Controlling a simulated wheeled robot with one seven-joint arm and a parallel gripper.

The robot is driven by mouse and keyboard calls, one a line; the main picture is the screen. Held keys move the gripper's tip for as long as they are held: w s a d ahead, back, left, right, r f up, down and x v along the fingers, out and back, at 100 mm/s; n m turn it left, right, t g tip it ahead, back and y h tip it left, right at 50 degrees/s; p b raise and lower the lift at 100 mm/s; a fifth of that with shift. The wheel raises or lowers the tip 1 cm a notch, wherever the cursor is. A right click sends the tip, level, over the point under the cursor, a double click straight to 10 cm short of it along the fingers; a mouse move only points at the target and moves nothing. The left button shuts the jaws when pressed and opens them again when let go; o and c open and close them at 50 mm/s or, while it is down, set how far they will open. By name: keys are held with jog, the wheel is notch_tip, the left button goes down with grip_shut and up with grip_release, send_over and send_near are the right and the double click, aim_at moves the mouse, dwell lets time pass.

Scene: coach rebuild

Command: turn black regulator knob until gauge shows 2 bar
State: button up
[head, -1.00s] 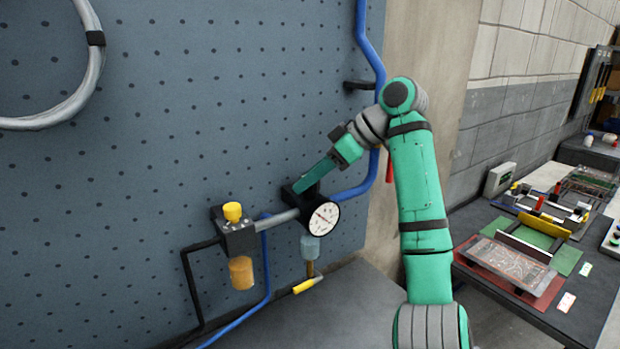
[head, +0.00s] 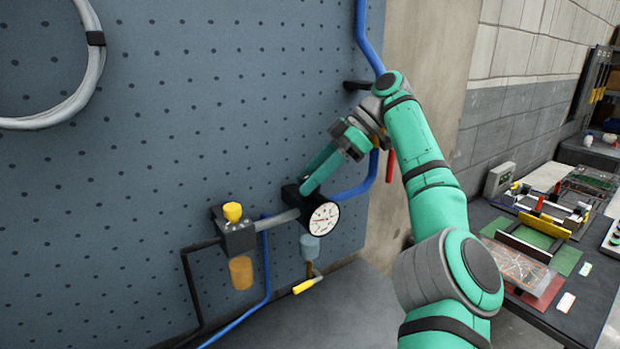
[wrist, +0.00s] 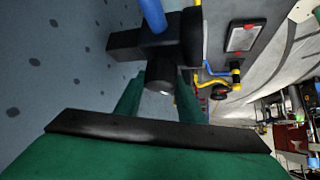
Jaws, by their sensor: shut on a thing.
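The black regulator (head: 290,197) sits on the pegboard, with a round white gauge (head: 324,217) on its front right. The gauge's needle is too small to read surely. My green gripper (head: 306,186) comes down onto the regulator's top from the upper right. In the wrist view, the black knob (wrist: 162,76) stands between the two green fingers (wrist: 160,98), and my gripper is shut on it. In the head view the fingers hide the knob. The gauge's face does not show in the wrist view.
A filter unit with a yellow cap (head: 232,212) is left of the regulator, joined by a grey pipe. A blue hose (head: 355,188) runs right and up the board. A clear bowl (head: 310,246) and yellow lever (head: 305,286) hang below. A bench with trays (head: 530,265) stands at right.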

dwell(0.7)
jog(key=o, duration=1)
jog(key=shift+r, duration=0.1)
jog(key=shift+r, duration=0.85)
jog(key=shift+a+r, duration=0.1)
jog(key=shift+r, duration=0.05)
